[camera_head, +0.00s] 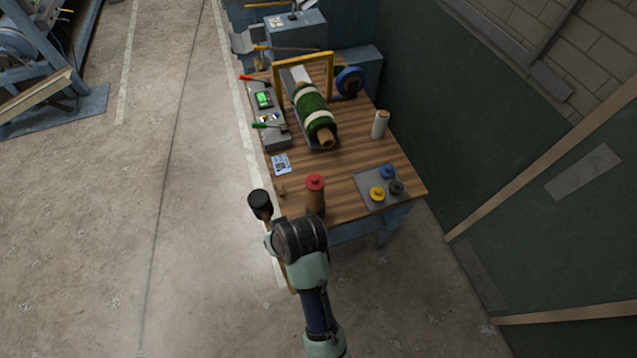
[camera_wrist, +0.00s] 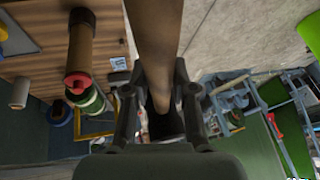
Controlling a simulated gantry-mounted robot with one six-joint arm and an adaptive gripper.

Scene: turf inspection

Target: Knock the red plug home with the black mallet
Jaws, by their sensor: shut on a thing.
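The black mallet (camera_head: 260,200) is held off the table's front left corner, its dark head raised to the left of the red plug. My gripper (camera_wrist: 158,78) is shut on the mallet's wooden handle (camera_wrist: 157,40), which runs between its fingers in the wrist view. In the head view my wrist hides the fingers. The red plug (camera_head: 315,181) sits at the top of an upright brown tube (camera_head: 315,202) near the table's front edge. The plug also shows in the wrist view (camera_wrist: 77,82). The mallet head is apart from the plug. How deep the plug sits is unclear.
A grey plate (camera_head: 365,193) holds blue, yellow and black plugs on the wooden table (camera_head: 347,155). A white roll (camera_head: 380,124), a green turf roll (camera_head: 313,107), a yellow frame (camera_head: 303,62) and a lever panel (camera_head: 265,110) stand farther back. Open floor lies left.

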